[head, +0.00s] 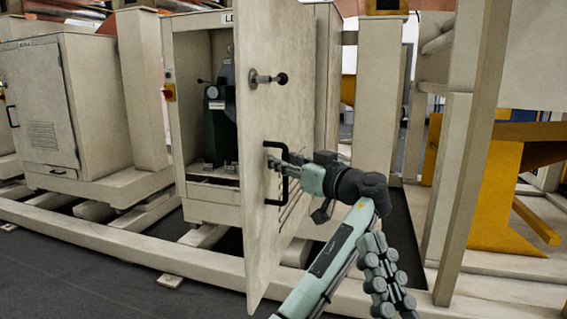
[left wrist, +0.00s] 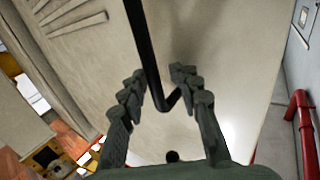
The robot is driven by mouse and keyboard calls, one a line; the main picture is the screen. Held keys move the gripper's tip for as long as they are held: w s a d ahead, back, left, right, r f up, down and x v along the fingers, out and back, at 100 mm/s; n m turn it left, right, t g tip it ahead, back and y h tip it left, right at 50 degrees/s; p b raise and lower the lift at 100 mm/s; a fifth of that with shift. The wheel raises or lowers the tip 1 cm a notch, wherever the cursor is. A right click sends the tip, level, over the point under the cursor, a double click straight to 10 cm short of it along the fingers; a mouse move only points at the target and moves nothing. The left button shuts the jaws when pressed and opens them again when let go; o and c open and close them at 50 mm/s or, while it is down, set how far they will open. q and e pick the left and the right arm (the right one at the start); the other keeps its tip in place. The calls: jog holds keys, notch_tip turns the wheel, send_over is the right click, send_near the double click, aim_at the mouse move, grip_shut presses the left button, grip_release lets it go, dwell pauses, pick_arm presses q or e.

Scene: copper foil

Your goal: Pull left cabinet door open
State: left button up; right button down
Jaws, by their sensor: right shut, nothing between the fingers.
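The left cabinet (head: 170,75) is a beige box with its front uncovered, showing a dark green and black device (head: 220,110) inside. Its door (head: 265,220) is swung well out toward me, its outer face turned right. A black bar handle (head: 284,180) sits on that face. My left gripper (head: 272,157) is at the upper part of the handle. In the left wrist view the handle (left wrist: 145,45) runs between the two fingers of my left gripper (left wrist: 160,80), which are apart with gaps beside the bar. My right gripper is not in view.
A round knob (head: 281,78) sticks out of the door above the handle. Another closed cabinet (head: 45,100) stands at left. A beige post (head: 470,150) and yellow framing (head: 495,200) stand at right. Dark floor (head: 100,285) lies in front of a low beam.

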pick_arm(q)
jog(key=shift+f, duration=0.15)
jog(key=shift+s+d, duration=0.1)
jog(key=shift+d, duration=0.05)
jog(key=v, duration=1.1)
jog(key=shift+s, duration=0.25)
jog(key=shift+d, duration=0.15)
